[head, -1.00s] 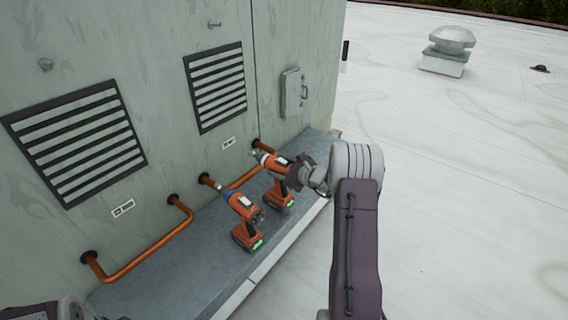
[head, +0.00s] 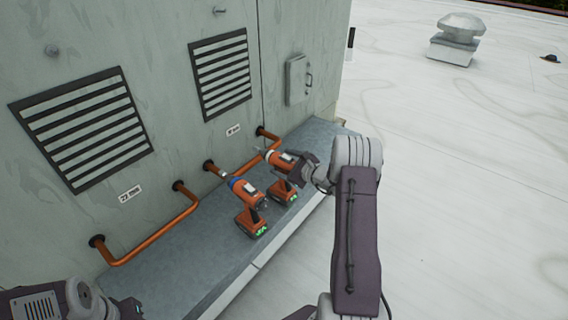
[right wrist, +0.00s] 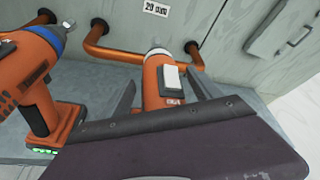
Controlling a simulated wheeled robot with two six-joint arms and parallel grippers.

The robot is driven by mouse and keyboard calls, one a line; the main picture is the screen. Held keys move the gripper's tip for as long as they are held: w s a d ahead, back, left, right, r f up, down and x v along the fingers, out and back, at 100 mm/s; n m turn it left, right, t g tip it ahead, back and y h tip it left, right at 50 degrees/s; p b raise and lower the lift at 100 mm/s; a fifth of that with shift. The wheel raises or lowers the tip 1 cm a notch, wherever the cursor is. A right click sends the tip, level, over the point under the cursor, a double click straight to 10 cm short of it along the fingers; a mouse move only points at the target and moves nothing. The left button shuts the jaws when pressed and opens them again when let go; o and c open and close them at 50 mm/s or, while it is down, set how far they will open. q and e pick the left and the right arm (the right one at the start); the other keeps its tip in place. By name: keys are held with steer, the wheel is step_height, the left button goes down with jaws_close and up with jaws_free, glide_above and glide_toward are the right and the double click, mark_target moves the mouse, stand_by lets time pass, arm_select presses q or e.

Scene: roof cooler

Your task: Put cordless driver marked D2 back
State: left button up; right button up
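An orange and black cordless driver (head: 279,163) with a pale nose stands on the grey ledge (head: 205,255); in the right wrist view it shows close up (right wrist: 154,88). Its marking is too small to read, so I cannot tell if it is D2. My right gripper (head: 305,170) has its fingers on either side of this driver, and a gap shows beside the left finger in the right wrist view (right wrist: 158,95). A second orange driver (head: 248,205) with a blue collar stands to its left. My left gripper (head: 130,308) is partly cut off at the bottom left.
Copper-coloured pipes (head: 150,240) run along the wall behind the drivers. The wall has louvred vents (head: 220,75), small labels (head: 232,130) and a grey box (head: 298,80). Open white roof lies to the right, with a roof vent (head: 456,45) far off.

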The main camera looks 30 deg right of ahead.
steer(key=shift+r, duration=0.1)
steer(key=b+v, duration=0.2)
steer(key=v, duration=1)
